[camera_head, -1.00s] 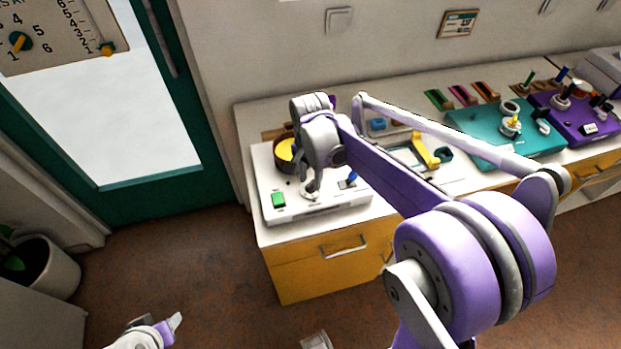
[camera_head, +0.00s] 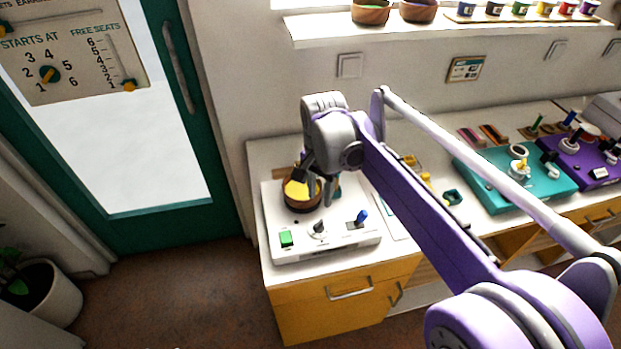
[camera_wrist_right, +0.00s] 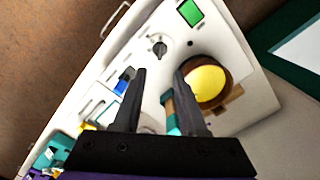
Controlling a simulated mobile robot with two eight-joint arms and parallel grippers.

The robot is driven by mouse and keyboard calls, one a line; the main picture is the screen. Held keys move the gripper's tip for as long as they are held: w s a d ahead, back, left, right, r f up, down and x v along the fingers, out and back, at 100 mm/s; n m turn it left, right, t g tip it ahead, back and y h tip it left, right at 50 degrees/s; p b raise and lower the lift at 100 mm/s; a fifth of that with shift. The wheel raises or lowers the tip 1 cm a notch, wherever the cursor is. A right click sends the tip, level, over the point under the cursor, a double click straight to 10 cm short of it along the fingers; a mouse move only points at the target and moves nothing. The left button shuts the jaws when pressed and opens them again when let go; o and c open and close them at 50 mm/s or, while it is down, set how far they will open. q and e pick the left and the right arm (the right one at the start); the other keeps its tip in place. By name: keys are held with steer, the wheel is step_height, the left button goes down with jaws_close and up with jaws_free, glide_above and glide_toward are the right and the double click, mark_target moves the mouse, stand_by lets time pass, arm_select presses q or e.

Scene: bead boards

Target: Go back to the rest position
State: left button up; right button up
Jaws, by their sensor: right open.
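My right gripper (camera_head: 314,188) is open and empty in the head view, above the back part of a white control box (camera_head: 345,242). In the right wrist view its two dark fingers (camera_wrist_right: 160,75) stand apart with nothing between the tips. The box has a green button (camera_head: 286,239), a grey knob (camera_head: 318,229) and a blue-tipped lever (camera_head: 361,217). A brown bowl with yellow inside (camera_head: 302,193) is partly hidden behind the fingers; it also shows in the right wrist view (camera_wrist_right: 208,84). My left gripper is not in view.
The box stands on a counter with yellow drawers (camera_head: 345,300). To the right are a teal board (camera_head: 535,182) and a purple board (camera_head: 590,165). A shelf (camera_head: 440,27) with bowls and cups is above. A green-framed door (camera_head: 217,130) is at left; the floor before it is clear.

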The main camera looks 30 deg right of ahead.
steer(key=s+a+f+n+t, duration=0.2)
steer(key=s+a+f+n, duration=0.1)
steer(key=s+n, duration=0.3)
steer(key=s+a+f+n+t+p, duration=0.1)
steer(key=s+a+f+n+t, duration=0.2)
steer(key=s+n, duration=0.3)
steer(key=s+a+f, duration=0.1)
steer(key=s, duration=0.3)
steer(key=shift+f+n, duration=0.4)
